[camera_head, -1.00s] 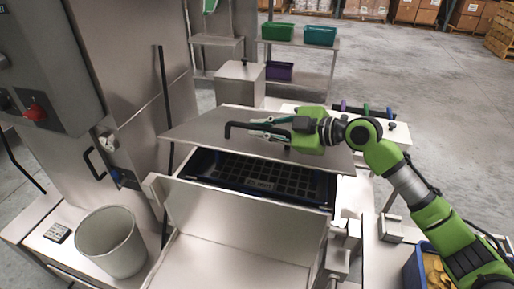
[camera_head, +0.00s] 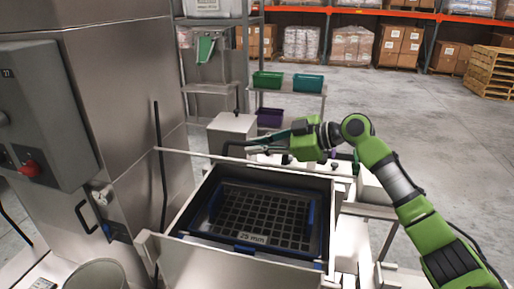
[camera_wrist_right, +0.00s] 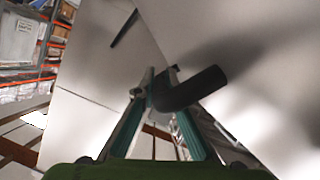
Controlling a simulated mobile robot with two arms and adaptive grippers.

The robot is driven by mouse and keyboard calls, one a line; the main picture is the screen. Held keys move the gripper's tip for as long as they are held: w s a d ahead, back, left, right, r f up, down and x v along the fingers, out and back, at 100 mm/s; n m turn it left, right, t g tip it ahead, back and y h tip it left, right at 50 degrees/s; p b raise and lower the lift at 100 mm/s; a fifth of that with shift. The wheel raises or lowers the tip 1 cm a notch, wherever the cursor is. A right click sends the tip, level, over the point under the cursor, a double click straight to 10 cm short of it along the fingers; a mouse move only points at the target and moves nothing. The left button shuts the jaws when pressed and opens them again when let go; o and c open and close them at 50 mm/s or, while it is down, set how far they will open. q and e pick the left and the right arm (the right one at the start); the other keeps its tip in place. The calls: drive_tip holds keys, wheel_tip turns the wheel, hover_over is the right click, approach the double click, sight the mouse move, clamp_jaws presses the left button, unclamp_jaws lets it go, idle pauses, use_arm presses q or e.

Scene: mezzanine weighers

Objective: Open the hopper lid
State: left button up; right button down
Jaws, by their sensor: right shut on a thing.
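The hopper lid (camera_head: 195,156) stands raised in the head view, seen nearly edge-on as a thin pale strip across the back of the hopper (camera_head: 200,262). Its dark bar handle (camera_head: 233,146) shows just behind that edge. My right gripper (camera_head: 264,140) is shut on the handle. In the right wrist view the dark, bent handle (camera_wrist_right: 192,90) passes between the green-padded fingers, with the pale lid face (camera_wrist_right: 255,60) beside it. The hopper mouth is uncovered, showing a dark grid (camera_head: 262,215) with a blue frame and a "25 mm" label. My left gripper is not in view.
A steel cabinet with a red switch (camera_head: 29,168) stands at the left. A pale bucket (camera_head: 95,277) is at the bottom left. A rack with green bins (camera_head: 267,80) and a purple bin (camera_head: 270,118) stands behind. Open floor lies to the right.

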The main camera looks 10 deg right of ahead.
drive_tip(key=c, duration=2.1)
unclamp_jaws()
drive_tip(key=v, duration=1.2)
